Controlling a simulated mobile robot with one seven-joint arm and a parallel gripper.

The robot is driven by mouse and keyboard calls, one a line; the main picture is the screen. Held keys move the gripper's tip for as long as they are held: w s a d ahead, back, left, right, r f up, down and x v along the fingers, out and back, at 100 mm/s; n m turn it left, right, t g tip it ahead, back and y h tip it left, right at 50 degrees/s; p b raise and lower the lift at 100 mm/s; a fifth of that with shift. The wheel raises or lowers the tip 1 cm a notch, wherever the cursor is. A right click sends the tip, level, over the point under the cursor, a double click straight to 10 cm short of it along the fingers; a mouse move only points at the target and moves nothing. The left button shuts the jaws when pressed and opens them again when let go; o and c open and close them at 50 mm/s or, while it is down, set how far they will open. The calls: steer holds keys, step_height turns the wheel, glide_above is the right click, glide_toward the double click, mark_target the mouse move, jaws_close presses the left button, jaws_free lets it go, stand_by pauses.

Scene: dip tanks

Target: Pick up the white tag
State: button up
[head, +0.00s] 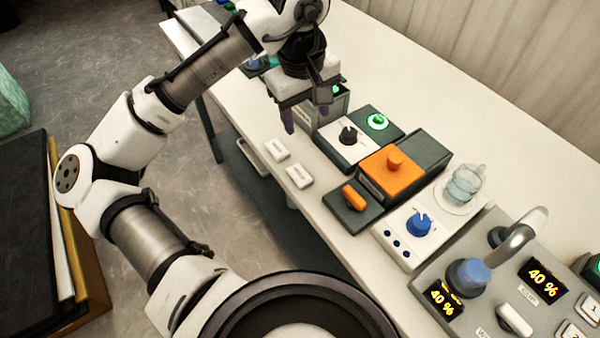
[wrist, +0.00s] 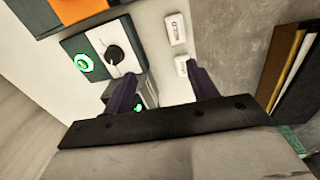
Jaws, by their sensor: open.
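Two small white tags with dark lettering too small to read lie near the front edge of the white table. One tag (head: 277,149) is nearer my gripper and the other tag (head: 300,176) is nearer the orange lever. In the wrist view the far tag (wrist: 175,28) is in full view, and the nearer tag (wrist: 181,66) is partly hidden behind a finger. My gripper (head: 307,115) is open and empty above the table, fingers pointing down. In the wrist view its fingers (wrist: 163,74) are spread, with bare table and part of a dark box between them.
A black-knob box (head: 348,134) with a green-lit button stands beside my gripper. An orange block (head: 391,172), a blue-knob panel (head: 418,226), a glass cup (head: 464,184) and a grey tap console (head: 470,275) stand to the right. The table's front edge is close to the tags.

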steer(key=s+a+g, duration=0.1)
glide_above(298, 172)
steer(key=shift+n+y, duration=0.4)
step_height(298, 172, down, 9)
steer(key=shift+s+f+p, duration=0.1)
steer(key=shift+f+p, duration=0.1)
steer(key=shift+p, duration=0.15)
steer(key=shift+f+p, duration=0.7)
steer(key=shift+f, duration=2)
steer(key=c, duration=1.1)
steer(key=shift+o, duration=0.2)
steer(key=shift+r, duration=0.15)
